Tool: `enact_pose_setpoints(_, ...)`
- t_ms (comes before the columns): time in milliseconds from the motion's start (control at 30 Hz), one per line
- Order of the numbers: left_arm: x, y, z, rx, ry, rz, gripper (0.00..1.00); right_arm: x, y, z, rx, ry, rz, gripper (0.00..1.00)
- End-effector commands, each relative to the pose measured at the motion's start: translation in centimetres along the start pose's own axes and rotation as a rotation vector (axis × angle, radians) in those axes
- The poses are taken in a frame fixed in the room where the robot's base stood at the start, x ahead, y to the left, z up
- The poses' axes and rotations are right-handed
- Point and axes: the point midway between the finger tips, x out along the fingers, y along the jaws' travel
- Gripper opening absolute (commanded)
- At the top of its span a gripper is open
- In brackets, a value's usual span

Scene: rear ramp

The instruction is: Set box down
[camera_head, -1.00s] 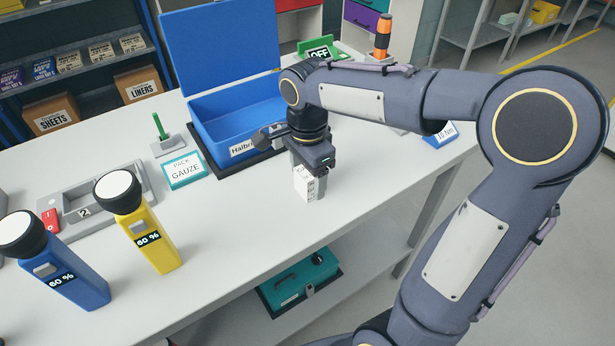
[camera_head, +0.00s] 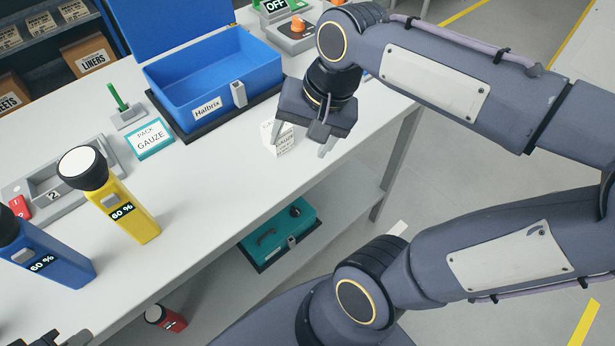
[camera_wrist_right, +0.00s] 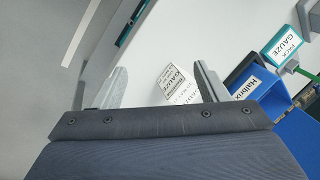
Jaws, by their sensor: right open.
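The small white gauze box (camera_head: 284,142) stands upright on the light table, near its front edge and in front of the blue Halbrix case. My right gripper (camera_head: 303,138) is just above and to the right of it, partly covering its top. In the right wrist view the gripper (camera_wrist_right: 162,84) has its fingers spread wide, with the gauze box (camera_wrist_right: 176,84) beyond and between the tips, apart from them. A small dark part at the lower left edge looks like my left gripper (camera_head: 48,338); its fingers are not clear.
The open blue case (camera_head: 215,98) is behind the box. A teal case (camera_head: 280,232) is on the lower shelf. Table between box and yellow device is clear.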

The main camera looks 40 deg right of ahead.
Motion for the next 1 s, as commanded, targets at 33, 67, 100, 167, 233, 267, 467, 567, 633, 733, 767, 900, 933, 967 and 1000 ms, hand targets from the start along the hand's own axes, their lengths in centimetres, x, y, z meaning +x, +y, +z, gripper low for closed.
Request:
enact_pose_setpoints(33,0.0,0.0,0.0,0.0,0.0,0.0,0.0,0.7,1.4,1.7,-0.111,0.022,-0.056,0.67)
enact_pose_setpoints(67,0.0,0.0,0.0,0.0,0.0,0.0,0.0,1.2,1.9,2.5,-0.181,0.036,-0.086,0.67)
enact_pose_setpoints(100,0.0,0.0,0.0,0.0,0.0,0.0,0.0,1.8,2.4,3.6,-0.266,0.058,-0.121,0.67)
enact_pose_setpoints(167,0.0,0.0,0.0,0.0,0.0,0.0,0.0,2.8,3.1,4.9,-0.375,0.093,-0.163,0.67)
enact_pose_setpoints(233,0.0,0.0,0.0,0.0,0.0,0.0,0.0,3.6,3.6,6.0,-0.473,0.131,-0.197,0.67)
enact_pose_setpoints(267,0.0,0.0,0.0,0.0,0.0,0.0,0.0,4.0,3.8,6.3,-0.505,0.145,-0.206,0.67)
enact_pose_setpoints(467,0.0,0.0,0.0,0.0,0.0,0.0,0.0,4.8,4.1,7.2,-0.593,0.181,-0.228,0.67)
enact_pose_setpoints(567,0.0,0.0,0.0,0.0,0.0,0.0,0.0,4.8,4.1,7.2,-0.594,0.18,-0.228,0.67)
enact_pose_setpoints(633,0.0,0.0,0.0,0.0,0.0,0.0,0.0,4.8,4.1,7.2,-0.594,0.18,-0.227,0.67)
enact_pose_setpoints(733,-0.8,0.3,-0.4,0.0,0.0,0.0,0.0,3.9,3.8,7.1,-0.594,0.18,-0.227,0.67)
enact_pose_setpoints(767,-1.2,0.6,-0.6,0.0,0.0,0.0,0.0,3.4,3.6,7.1,-0.594,0.18,-0.227,0.67)
enact_pose_setpoints(900,-2.9,1.3,-1.5,0.0,0.001,0.0,0.0,1.5,3.0,7.0,-0.593,0.179,-0.227,0.67)
enact_pose_setpoints(933,-2.8,1.3,-1.5,0.0,0.001,0.0,0.0,1.5,3.0,7.0,-0.593,0.179,-0.227,0.67)
enact_pose_setpoints(967,-2.8,1.3,-1.5,0.0,0.001,0.0,0.0,1.5,3.0,7.0,-0.593,0.179,-0.227,0.67)
enact_pose_setpoints(1000,-2.8,1.3,-1.5,0.0,0.001,0.0,0.0,1.5,3.0,7.0,-0.593,0.179,-0.227,0.67)
